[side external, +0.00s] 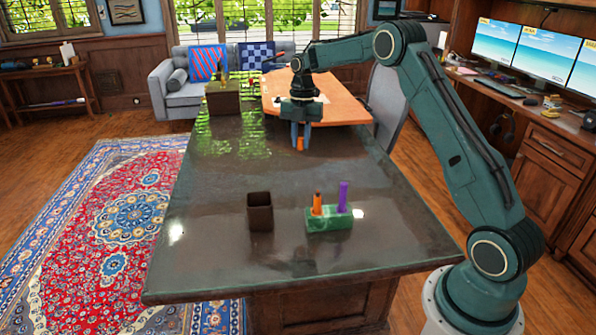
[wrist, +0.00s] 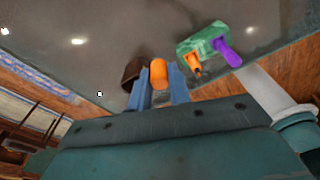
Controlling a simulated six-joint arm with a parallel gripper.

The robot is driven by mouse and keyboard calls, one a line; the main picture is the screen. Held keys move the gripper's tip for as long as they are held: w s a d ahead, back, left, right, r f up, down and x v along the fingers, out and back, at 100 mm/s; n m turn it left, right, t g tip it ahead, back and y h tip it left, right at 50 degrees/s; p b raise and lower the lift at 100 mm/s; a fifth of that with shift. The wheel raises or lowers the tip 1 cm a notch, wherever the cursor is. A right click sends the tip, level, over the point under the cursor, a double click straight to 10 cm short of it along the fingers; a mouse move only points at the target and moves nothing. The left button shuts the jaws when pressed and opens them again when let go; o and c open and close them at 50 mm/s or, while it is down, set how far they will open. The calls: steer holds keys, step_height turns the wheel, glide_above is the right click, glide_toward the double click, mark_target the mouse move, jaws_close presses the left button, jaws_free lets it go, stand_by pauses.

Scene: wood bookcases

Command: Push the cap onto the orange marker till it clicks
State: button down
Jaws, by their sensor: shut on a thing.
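The orange marker (side external: 317,203) stands upright in a green block (side external: 330,224) near the front of the dark table. Its dark tip shows uncapped in the wrist view (wrist: 194,64). The orange cap (side external: 300,144) is between the fingers of my gripper (side external: 301,140), which is shut on it and points down. The cap also shows between the blue fingers in the wrist view (wrist: 159,74). My gripper is well behind the green block, above the table and apart from the marker.
A purple marker (side external: 343,196) stands in the same block, right of the orange one. A dark open box (side external: 260,211) stands left of the block. A brown box (side external: 222,98) is at the far end of the table. The table's left side is clear.

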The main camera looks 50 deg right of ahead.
steer(key=shift+s+a, duration=0.1)
steer(key=s, duration=0.1)
steer(key=m, duration=0.1)
glide_above(318, 193)
steer(key=shift+f, duration=0.25)
stand_by(0.5)
steer(key=shift+f, duration=0.2)
steer(key=shift+f, duration=2.5)
steer(key=shift+f, duration=1.55)
stand_by(0.9)
steer(key=c, duration=0.7)
jaws_free()
steer(key=shift+c, duration=0.2)
